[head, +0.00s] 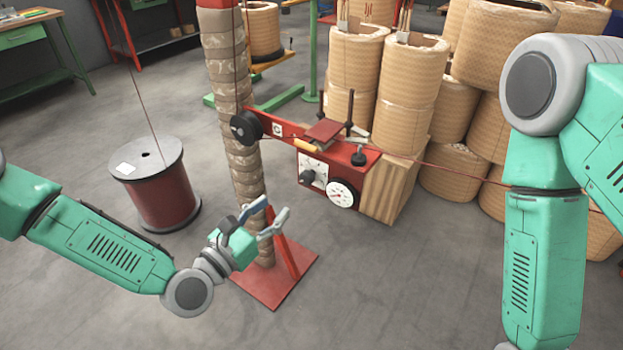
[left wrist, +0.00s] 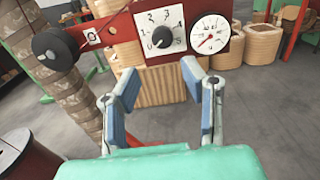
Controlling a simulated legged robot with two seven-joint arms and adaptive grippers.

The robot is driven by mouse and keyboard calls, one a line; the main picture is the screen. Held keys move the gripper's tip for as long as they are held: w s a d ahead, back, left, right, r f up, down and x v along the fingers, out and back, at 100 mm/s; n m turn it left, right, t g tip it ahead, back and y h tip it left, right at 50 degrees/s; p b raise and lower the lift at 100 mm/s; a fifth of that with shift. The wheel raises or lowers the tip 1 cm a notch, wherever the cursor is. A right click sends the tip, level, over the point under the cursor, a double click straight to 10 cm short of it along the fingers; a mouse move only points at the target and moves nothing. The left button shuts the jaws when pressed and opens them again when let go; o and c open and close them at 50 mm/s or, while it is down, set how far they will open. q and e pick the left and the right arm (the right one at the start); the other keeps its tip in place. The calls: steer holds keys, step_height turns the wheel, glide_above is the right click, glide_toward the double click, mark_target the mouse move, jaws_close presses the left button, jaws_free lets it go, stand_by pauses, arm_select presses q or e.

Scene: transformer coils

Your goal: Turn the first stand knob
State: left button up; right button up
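The red stand (head: 334,160) carries a white square dial plate with a dark knob (head: 308,176) and a round gauge (head: 342,193). In the left wrist view the knob (left wrist: 162,37) sits in the middle of its numbered plate, with the gauge (left wrist: 210,34) to its right. My left gripper (head: 262,213) is open and empty, below and to the left of the knob in the head view. In the left wrist view its two blue-padded fingers (left wrist: 163,85) are spread apart below the knob, not touching it. My right gripper is outside the views; only my right arm shows.
A dark pulley wheel (head: 246,127) sits at the stand's left end, beside a wrapped post (head: 226,90). A red wire spool (head: 153,182) stands on the left. Several tan coils (head: 407,90) are stacked behind. A thin wire runs past the stand. Grey floor in front is clear.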

mark_target(304, 181)
arm_select(q)
steer(key=x, duration=1.1)
steer(key=shift+w+d+b, duration=0.1)
steer(key=shift+d+b, duration=0.2)
steer(key=shift+d, duration=0.2)
steer(key=shift+w+a, duration=0.15)
steer(key=shift+a, duration=0.15)
steer(key=shift+c, duration=0.5)
steer(key=c, duration=0.6)
steer(key=shift+d+r, duration=0.1)
steer(key=shift+d, duration=0.1)
jaws_close()
